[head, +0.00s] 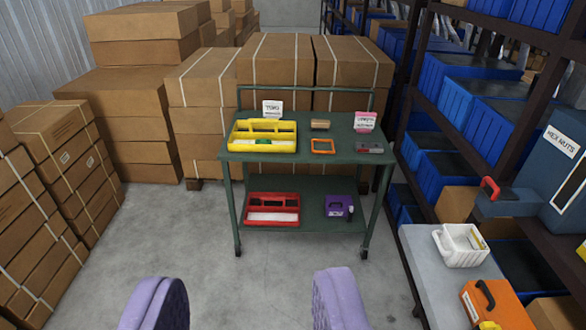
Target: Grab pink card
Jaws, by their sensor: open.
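The pink card (365,121) stands upright at the back right of the top shelf of a green cart (262,157). It has a pink upper edge and white area with dark lettering too small to read. My gripper (250,300) shows as two purple fingers at the bottom of the view. They are wide apart with only floor between them. The gripper is well in front of the cart and touches nothing.
The cart top also holds a yellow tray (263,135), a white card (272,108), an orange frame (323,146) and a grey box (370,148). Boxes (60,150) line the left; shelving with blue bins (460,75) lines the right. The floor before the cart is clear.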

